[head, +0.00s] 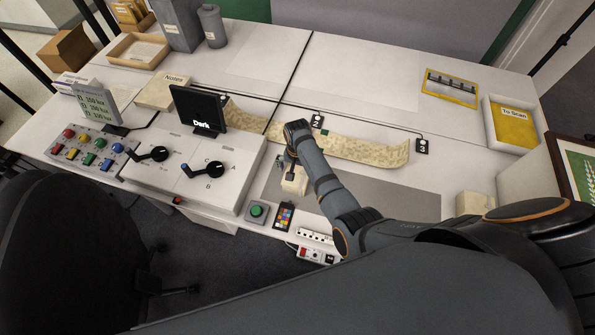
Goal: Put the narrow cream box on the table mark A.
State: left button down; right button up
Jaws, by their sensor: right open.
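A small cream box (299,184) stands on the table at the left end of the grey mat (402,203). My right gripper (289,174) points down right at this box, open. The arm hides part of the box, and I cannot tell whether the fingers are around it or beside it. Another cream box (474,203) stands at the right, near the front edge, partly hidden by my arm. I cannot make out a table mark A; a letter A shows only beside a dial on the white control box (213,192). My left gripper is not in view.
A long patterned tan strip (370,150) lies behind the mat, with numbered markers along it. A small dark screen (198,108) stands left of my right gripper. A button box (257,212) and a colour chart (283,217) are in front. The back of the table has free room.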

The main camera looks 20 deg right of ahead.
aim_at(298, 171)
notch_tip(298, 171, up, 12)
jog(key=p, duration=1)
